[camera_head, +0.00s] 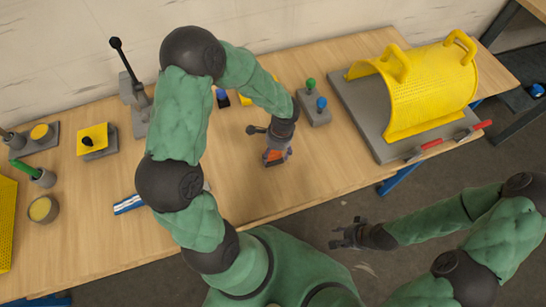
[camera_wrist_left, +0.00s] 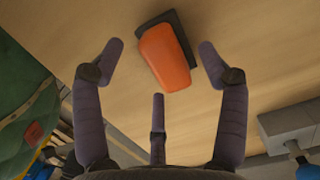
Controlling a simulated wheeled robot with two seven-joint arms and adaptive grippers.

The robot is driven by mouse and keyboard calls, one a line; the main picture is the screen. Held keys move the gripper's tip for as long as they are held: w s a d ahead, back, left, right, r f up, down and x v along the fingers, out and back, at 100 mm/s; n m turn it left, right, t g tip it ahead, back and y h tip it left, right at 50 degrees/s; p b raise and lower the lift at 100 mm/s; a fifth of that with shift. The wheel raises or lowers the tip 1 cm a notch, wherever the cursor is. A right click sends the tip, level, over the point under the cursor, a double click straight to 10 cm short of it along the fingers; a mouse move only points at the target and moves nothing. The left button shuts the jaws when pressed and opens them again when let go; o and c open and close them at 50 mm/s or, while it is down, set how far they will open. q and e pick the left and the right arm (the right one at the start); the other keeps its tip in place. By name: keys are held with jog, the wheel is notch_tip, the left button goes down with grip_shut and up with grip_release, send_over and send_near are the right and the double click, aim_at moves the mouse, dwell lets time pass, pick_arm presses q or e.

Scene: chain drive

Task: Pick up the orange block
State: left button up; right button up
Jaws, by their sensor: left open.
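The orange block (camera_wrist_left: 165,58) lies on a dark rectangular base on the wooden table, in the upper middle of the left wrist view. In the head view the orange block (camera_head: 275,155) is partly hidden by my left gripper (camera_head: 272,156). My left gripper (camera_wrist_left: 158,60) is open above the block. Two fingers spread to its left and right and a third shows below it, all apart from the block in the picture. My right gripper (camera_head: 346,234) hangs off the table's front edge, empty; its fingers look spread.
A yellow perforated guard (camera_head: 430,90) stands on a grey plate at the right. Red-handled tools (camera_head: 430,146) lie at its front. A blue-and-white striped piece (camera_head: 129,204) lies left. Table around the block is clear.

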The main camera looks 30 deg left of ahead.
pick_arm(q)
jog(key=shift+s+a+f, duration=0.1)
jog(key=shift+a+f, duration=0.05)
jog(key=shift+f, duration=0.8)
jog(key=c, duration=1.4)
jog(key=shift+o, duration=0.2)
jog(key=shift+r, duration=0.1)
jog(key=shift+r, duration=0.5)
notch_tip(320, 180, up, 2)
jog(key=shift+r+p, duration=0.2)
jog(key=shift+p, duration=0.4)
jog(key=s+d+r+p, duration=0.3)
jog(key=s+d+r, duration=0.2)
jog(key=s+r, duration=0.4)
jog(key=s, duration=0.4)
jog(key=shift+r, duration=0.25)
